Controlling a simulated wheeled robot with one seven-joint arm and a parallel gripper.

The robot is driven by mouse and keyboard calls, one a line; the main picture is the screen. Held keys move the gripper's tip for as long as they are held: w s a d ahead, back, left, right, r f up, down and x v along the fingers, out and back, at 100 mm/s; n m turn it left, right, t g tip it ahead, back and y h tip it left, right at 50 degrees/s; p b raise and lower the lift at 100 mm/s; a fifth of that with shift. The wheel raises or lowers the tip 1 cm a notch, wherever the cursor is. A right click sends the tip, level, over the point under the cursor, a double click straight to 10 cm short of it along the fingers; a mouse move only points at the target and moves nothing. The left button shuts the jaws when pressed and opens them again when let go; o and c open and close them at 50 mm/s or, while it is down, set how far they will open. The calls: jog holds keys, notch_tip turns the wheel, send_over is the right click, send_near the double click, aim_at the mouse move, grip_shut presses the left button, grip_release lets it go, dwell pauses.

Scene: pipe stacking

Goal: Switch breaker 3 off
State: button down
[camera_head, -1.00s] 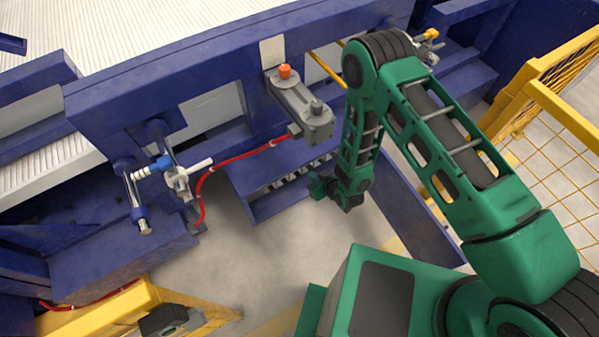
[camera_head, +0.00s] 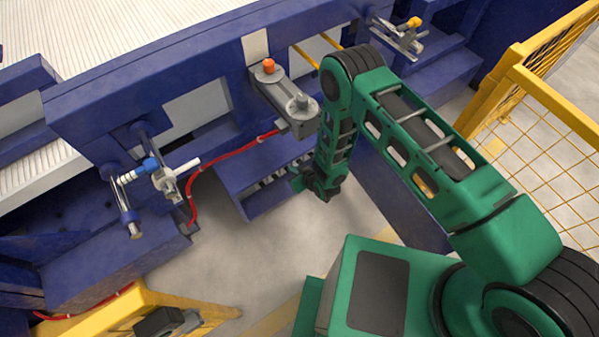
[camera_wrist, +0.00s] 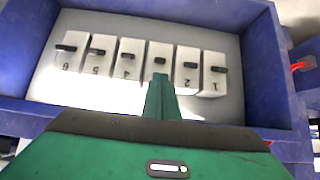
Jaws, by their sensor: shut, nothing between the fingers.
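In the wrist view a row of white breakers stands in a blue box (camera_wrist: 275,75), each with a short black lever. The labels look upside down, running from 6 at the left to 1 at the right. Breaker 3 (camera_wrist: 158,54) is between 4 (camera_wrist: 128,68) and 2 (camera_wrist: 187,80); its label is hidden behind my gripper (camera_wrist: 160,78). My gripper is shut and empty, its tip at or just before breaker 3's lever; I cannot tell whether they touch. In the head view my gripper (camera_head: 297,182) is over the box (camera_head: 232,183), where the breakers are barely visible.
A grey unit with an orange button (camera_head: 268,66) is on the blue frame above the box. A yellow mesh fence (camera_head: 540,120) stands at the right.

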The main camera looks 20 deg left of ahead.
jog(key=shift+x, duration=1.9)
